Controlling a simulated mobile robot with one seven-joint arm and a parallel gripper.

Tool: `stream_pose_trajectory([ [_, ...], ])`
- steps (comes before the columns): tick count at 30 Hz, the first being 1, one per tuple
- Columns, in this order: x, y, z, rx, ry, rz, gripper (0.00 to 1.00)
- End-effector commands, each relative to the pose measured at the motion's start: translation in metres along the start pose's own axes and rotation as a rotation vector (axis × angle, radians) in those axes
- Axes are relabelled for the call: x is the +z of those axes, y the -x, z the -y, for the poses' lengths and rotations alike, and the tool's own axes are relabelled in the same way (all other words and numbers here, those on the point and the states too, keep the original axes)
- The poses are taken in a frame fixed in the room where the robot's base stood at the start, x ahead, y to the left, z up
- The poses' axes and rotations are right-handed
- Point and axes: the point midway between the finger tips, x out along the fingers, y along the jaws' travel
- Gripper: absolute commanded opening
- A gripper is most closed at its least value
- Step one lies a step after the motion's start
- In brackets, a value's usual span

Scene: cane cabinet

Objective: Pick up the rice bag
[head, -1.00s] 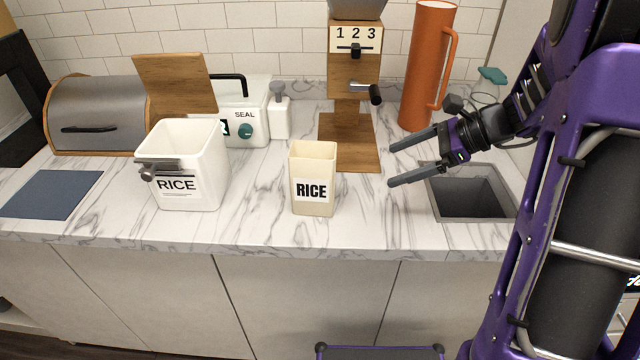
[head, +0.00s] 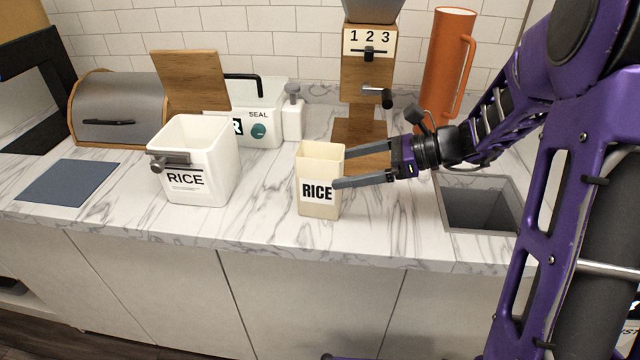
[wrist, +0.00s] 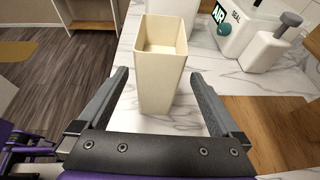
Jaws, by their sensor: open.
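The rice bag (head: 319,204) is a cream, open-topped upright container with a black "RICE" label, standing on the marble counter near its front edge. It also shows in the wrist view (wrist: 160,88), where its inside looks empty. My gripper (head: 338,168) is at the bag's right side, pointing left. In the wrist view my gripper (wrist: 158,80) is open, with one finger on each side of the bag's near part and gaps visible between them and the bag. In the head view the front finger overlaps the bag's right edge.
A white bin (head: 205,190), also labelled RICE, stands left with its wooden lid up. A white sealer (head: 262,130) and a wooden dispenser (head: 362,95) are behind. An orange pitcher (head: 445,65) stands back right. A square sink-like opening (head: 480,205) lies right.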

Motion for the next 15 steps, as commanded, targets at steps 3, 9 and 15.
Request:
stream_pose_trajectory([
  [3, 0.0, -0.01, 0.0, 0.0, 0.0, 0.0, 1.0],
  [9, -0.001, -0.022, -0.001, 0.003, 0.0, 0.0, 1.0],
  [15, -0.001, -0.052, -0.003, 0.003, -0.001, 0.0, 1.0],
])
